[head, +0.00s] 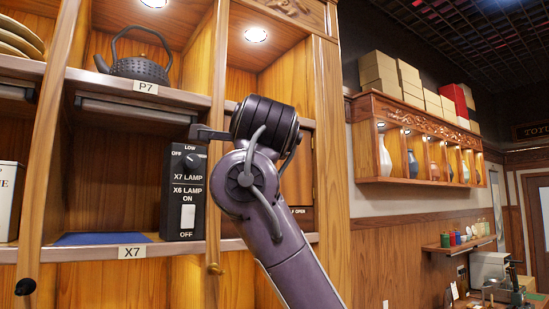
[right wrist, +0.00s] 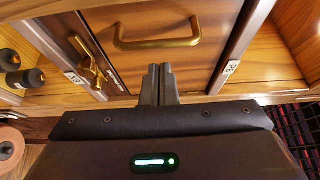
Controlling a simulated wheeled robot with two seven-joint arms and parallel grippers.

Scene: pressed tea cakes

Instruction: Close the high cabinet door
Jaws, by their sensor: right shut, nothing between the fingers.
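A wooden cabinet door panel (right wrist: 150,60) with a brass pull handle (right wrist: 157,42) fills the upper middle of the right wrist view. A brass latch (right wrist: 95,70) sits at its left side. In the head view a wooden door (head: 303,180) shows only partly behind my right arm, above a label ending in "OPEN". My right gripper (right wrist: 158,70) is shut and empty, its fingertips in front of the panel below the handle in the picture. It also shows in the head view (head: 196,132), by the upright post. I cannot tell whether the door is fully closed or whether the fingers touch it.
A black kettle (head: 140,60) stands on the shelf marked P7. A black lamp switch box (head: 186,190) stands beside a blue mat (head: 100,239) on the X7 shelf. A wall shelf with vases (head: 425,160) hangs at the right. Wooden posts separate the compartments.

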